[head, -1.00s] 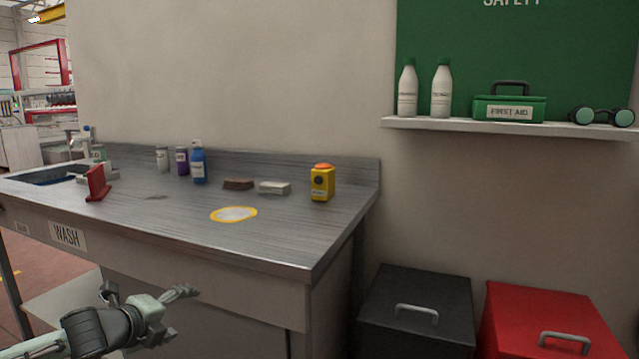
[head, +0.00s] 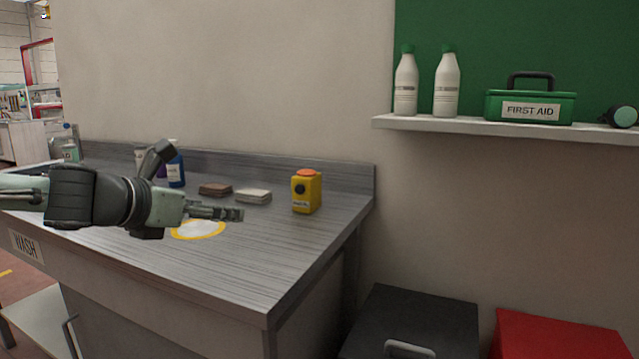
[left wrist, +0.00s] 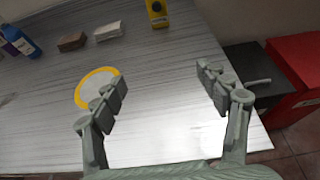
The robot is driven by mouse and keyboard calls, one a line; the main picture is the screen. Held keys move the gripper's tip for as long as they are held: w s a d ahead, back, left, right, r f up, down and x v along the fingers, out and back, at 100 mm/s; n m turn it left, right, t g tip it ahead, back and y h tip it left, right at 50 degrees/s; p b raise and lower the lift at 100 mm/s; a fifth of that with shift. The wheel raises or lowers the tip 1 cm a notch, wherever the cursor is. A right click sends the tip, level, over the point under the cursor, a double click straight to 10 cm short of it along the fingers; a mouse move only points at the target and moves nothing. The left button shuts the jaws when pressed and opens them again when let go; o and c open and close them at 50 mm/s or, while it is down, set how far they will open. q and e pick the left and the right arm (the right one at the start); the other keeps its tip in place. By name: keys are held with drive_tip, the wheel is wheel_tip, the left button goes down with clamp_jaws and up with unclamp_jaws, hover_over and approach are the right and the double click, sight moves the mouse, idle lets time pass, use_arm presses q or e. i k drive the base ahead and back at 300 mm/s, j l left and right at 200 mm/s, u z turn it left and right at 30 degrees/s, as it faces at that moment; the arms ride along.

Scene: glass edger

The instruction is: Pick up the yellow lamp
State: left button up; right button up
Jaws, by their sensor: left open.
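The yellow lamp (head: 307,192) is a small upright box with an orange top and a dark round lens. It stands near the right end of the grey counter (head: 240,270). It also shows at the top of the left wrist view (left wrist: 157,12), beyond the fingers. My left gripper (head: 240,213) is above the counter, left of the lamp and apart from it. In the left wrist view its two fingers (left wrist: 165,95) are spread wide with nothing between them. My right gripper is in neither view.
A yellow-rimmed white disc (head: 198,229) lies on the counter by my left gripper. A brown block (head: 215,190), a white block (head: 253,195) and a blue bottle (head: 176,168) stand behind. A black bin (head: 415,320) and a red bin (head: 555,340) stand right of the counter.

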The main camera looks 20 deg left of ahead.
sight(306, 202)
drive_tip(key=i+l, duration=0.1)
drive_tip(key=i, duration=0.35)
drive_tip(key=i+l, duration=0.1)
drive_tip(key=i, duration=0.35)
